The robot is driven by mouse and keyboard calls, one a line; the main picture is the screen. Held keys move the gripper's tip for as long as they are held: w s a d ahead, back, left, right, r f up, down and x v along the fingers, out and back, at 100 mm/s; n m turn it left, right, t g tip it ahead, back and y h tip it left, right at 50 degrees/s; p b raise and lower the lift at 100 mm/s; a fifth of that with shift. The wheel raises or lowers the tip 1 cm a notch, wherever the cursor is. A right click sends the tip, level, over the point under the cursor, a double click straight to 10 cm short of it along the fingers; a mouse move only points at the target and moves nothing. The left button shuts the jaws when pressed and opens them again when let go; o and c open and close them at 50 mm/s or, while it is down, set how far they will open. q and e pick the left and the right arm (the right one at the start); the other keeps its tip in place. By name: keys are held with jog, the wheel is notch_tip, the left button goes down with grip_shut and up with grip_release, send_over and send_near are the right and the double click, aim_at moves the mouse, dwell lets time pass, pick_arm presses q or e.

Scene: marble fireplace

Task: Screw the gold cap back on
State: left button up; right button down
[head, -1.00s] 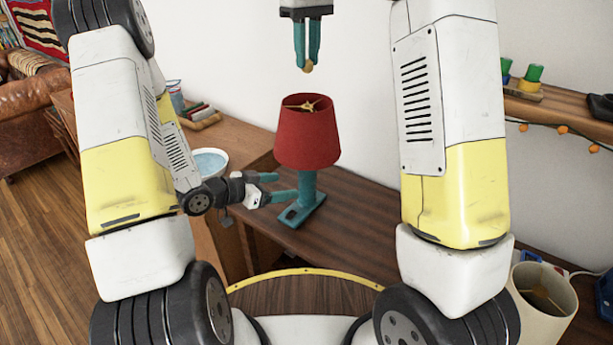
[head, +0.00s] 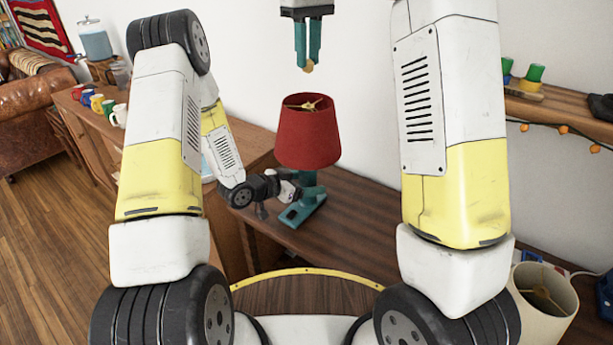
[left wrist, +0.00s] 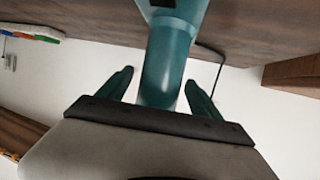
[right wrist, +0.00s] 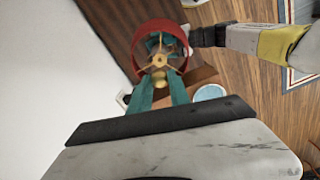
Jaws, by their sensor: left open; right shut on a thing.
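A lamp with a red shade (head: 307,138) and a teal base (head: 303,213) stands upright on the dark wooden table. A gold spider fitting (head: 305,105) shows inside the shade's open top. My right gripper (head: 308,62) is shut on the gold cap (head: 308,68), high above the shade and apart from it. In the right wrist view the shade (right wrist: 183,50) lies beyond the fingertips. My left gripper (head: 298,187) is at the lamp's stem below the shade. In the left wrist view its open fingers stand either side of the teal stem (left wrist: 166,75); the head view partly hides them.
A wooden shelf (head: 560,112) with green and yellow cups is at the right. A cream lampshade (head: 543,300) stands at lower right. Several mugs (head: 108,105) and a glass dispenser (head: 96,42) are at the left. The table (head: 375,220) right of the lamp is clear.

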aim_at(308, 71)
pick_arm(q)
grip_shut()
pick_arm(e)
jog(key=shift+f, duration=2.45)
jog(key=shift+s+f, duration=0.1)
jog(key=shift+f, duration=0.8)
jog(key=shift+f, duration=0.55)
